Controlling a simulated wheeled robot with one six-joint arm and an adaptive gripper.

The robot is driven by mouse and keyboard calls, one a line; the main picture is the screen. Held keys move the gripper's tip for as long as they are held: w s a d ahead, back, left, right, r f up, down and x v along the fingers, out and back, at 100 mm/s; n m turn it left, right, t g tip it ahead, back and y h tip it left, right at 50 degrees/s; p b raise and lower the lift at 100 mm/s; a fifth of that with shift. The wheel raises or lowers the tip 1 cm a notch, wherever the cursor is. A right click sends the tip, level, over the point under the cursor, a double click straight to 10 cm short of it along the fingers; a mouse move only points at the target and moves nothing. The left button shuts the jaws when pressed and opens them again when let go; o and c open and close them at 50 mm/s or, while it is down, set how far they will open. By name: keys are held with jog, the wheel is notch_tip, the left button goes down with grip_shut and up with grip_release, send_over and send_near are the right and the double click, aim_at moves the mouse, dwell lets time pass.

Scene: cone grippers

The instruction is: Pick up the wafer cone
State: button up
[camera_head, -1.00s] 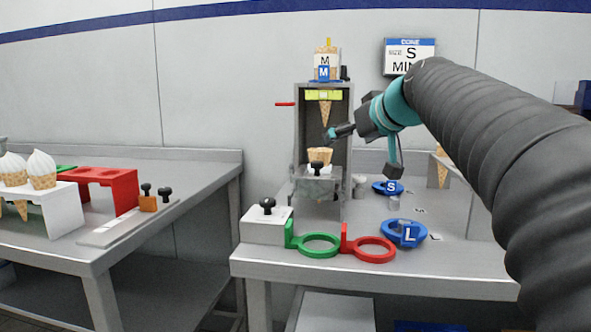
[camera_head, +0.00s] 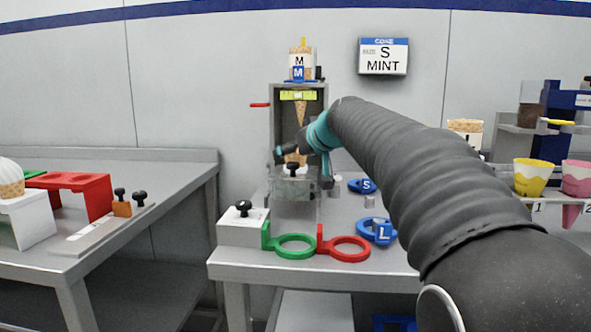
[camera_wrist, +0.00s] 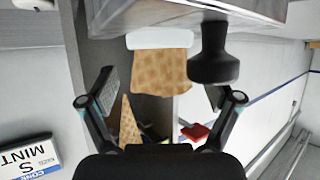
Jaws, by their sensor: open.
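A tan, waffle-patterned wafer cone (camera_head: 297,158) stands in the grey upright dispenser on the right-hand table, partly hidden by my arm. In the wrist view, the wafer cone (camera_wrist: 160,72) appears upside down, with a white piece (camera_wrist: 160,39) at its end. My gripper (camera_wrist: 162,86) is open, with one finger on each side of the cone in that picture. Whether the fingers touch it cannot be told. My gripper also shows in the head view (camera_head: 285,154), small and dark, in front of the dispenser.
A black knob (camera_wrist: 213,58) is close to the cone. A pointed cone shape (camera_head: 300,112) shows above inside the dispenser (camera_head: 283,115). Green (camera_head: 292,246) and red (camera_head: 345,249) rings sit at the table's front, with blue S (camera_head: 362,186) and L (camera_head: 377,231) pieces to the right.

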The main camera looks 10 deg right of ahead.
jog(key=shift+w+a, duration=0.1)
jog(key=shift+w, duration=0.1)
jog(key=shift+c, duration=0.2)
jog(key=c, duration=0.8)
